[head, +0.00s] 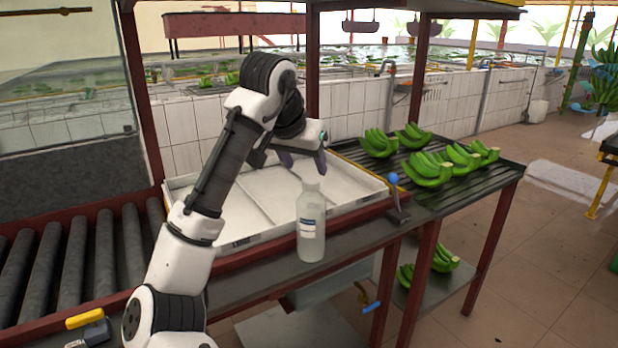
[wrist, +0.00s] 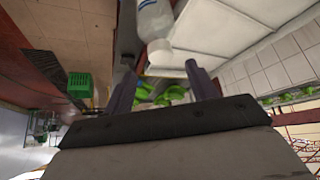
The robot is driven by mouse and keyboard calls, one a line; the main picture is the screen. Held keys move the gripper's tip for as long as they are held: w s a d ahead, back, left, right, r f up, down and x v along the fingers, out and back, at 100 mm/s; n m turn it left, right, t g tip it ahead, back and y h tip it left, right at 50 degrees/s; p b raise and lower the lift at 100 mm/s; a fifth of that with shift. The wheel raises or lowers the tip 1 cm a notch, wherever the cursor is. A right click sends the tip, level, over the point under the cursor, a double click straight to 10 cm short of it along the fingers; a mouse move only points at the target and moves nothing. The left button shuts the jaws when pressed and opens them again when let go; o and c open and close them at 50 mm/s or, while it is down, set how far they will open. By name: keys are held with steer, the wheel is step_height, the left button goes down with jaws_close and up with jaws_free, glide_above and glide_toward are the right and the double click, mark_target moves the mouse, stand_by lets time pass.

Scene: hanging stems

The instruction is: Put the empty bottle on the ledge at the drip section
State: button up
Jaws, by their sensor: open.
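A translucent whitish bottle (head: 311,235) with a blue-and-white label stands upright on the grey front ledge (head: 365,227), before the white tray. Its contents are hard to judge. My gripper (head: 304,163) is open and empty, above and just behind the bottle's neck in the head view. In the wrist view my gripper (wrist: 161,68) has its fingers apart, and the bottle (wrist: 154,20) shows beyond the fingertips, not between them. The dark ribbed drainage section (head: 475,185) to the right holds several green banana clusters (head: 430,167).
The white divided tray (head: 260,195) lies behind the bottle. A blue-knobbed lever (head: 396,195) stands right of it on the ledge. Rollers (head: 75,260) and a yellow-handled tool (head: 86,320) are at left. Red posts (head: 417,70) rise behind. The ledge is bare between bottle and lever.

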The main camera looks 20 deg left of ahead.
steer(key=shift+v, duration=2.4)
